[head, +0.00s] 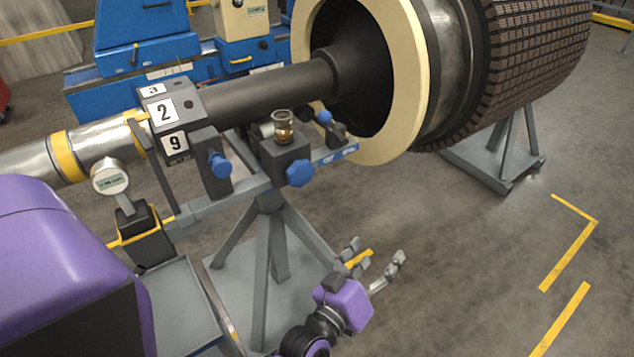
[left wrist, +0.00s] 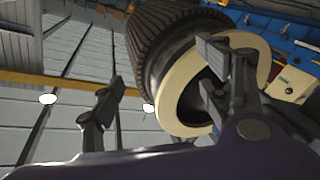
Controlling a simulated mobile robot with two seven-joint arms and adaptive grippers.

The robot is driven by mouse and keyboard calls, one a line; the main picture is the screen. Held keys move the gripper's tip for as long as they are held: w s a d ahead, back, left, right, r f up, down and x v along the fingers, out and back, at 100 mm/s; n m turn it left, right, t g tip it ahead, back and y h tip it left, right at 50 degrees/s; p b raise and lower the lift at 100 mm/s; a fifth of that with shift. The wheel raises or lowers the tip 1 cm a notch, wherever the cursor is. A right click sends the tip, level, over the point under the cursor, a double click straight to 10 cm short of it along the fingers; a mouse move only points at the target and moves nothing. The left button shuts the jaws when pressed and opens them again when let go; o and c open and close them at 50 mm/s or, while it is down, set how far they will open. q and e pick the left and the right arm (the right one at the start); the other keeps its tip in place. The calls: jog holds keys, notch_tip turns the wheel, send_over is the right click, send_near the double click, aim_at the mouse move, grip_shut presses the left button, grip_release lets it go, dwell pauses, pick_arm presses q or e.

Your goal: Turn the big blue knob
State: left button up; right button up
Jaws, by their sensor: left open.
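In the left wrist view the fingers (left wrist: 160,78) are also wide apart, and I cannot make out the knob there. My right gripper is not in view.
The grey stand (head: 270,245) has splayed legs close to my left gripper. A thick dark shaft (head: 268,94) runs above the knob into the cream ring (head: 408,90) of the big rotor. A dial gauge (head: 110,177) stands at left. The floor at right is clear.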

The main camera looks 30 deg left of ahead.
aim_at(303, 175)
pick_arm(q)
jog(key=w+a+r+n+t+y+b, duration=0.2)
jog(key=w+a+r+n+y+b, duration=0.15)
jog(key=r+n+y, duration=0.35)
jog(key=w+a+r+n+t+y+b, duration=0.25)
jog(key=w+r+n+y, duration=0.35)
jog(key=n, duration=0.4)
jog(key=s+a+f+n+g+y+b, duration=0.1)
jog(key=s+a+f+n+g+y, duration=0.2)
jog(key=a+n+g, duration=0.45)
jog(key=s+a+f+n+g+y, duration=0.2)
jog(key=a+f+n+g, duration=0.15)
jog(key=n+g, duration=0.7)
jog(key=w+a+t, duration=0.1)
jog(key=a, duration=0.1)
jog(key=w+a+n, duration=0.1)
jog(key=a, duration=0.2)
jog(key=a+r+n+t, duration=0.1)
jog(key=a, duration=0.1)
jog(key=shift+w+a+t, duration=0.25)
jog(key=shift+w+t, duration=0.1)
jog(key=shift+w, duration=0.05)
jog(key=shift+c, duration=0.6)
